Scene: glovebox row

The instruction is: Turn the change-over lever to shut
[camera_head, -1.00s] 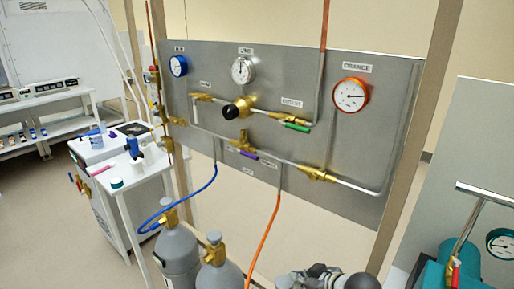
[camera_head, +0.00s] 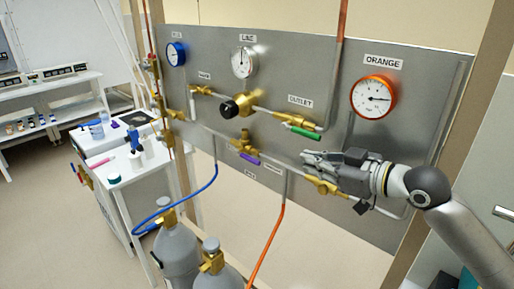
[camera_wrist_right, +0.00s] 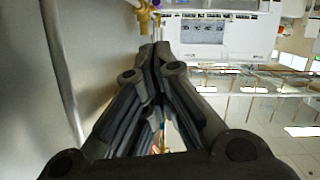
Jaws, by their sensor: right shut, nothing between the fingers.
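A purple-handled lever (camera_head: 249,158) sits on a brass valve (camera_head: 243,142) low in the middle of the grey panel (camera_head: 330,235), with small labels below it that I cannot read surely. I take it for the change-over lever. Its purple handle slopes down to the right. My right gripper (camera_head: 306,160) is shut and empty, to the right of the lever and apart from it, in front of the lower pipe. In the right wrist view the shut fingertips (camera_wrist_right: 153,50) point toward a brass fitting (camera_wrist_right: 146,18). My left gripper is not in view.
A green-handled outlet valve (camera_head: 303,132) and a black knob (camera_head: 230,109) sit above. Another brass valve (camera_head: 322,186) is just below my right gripper. Gauges line the panel's top. Blue (camera_head: 205,190) and orange (camera_head: 267,240) hoses hang below, near grey cylinders (camera_head: 178,245).

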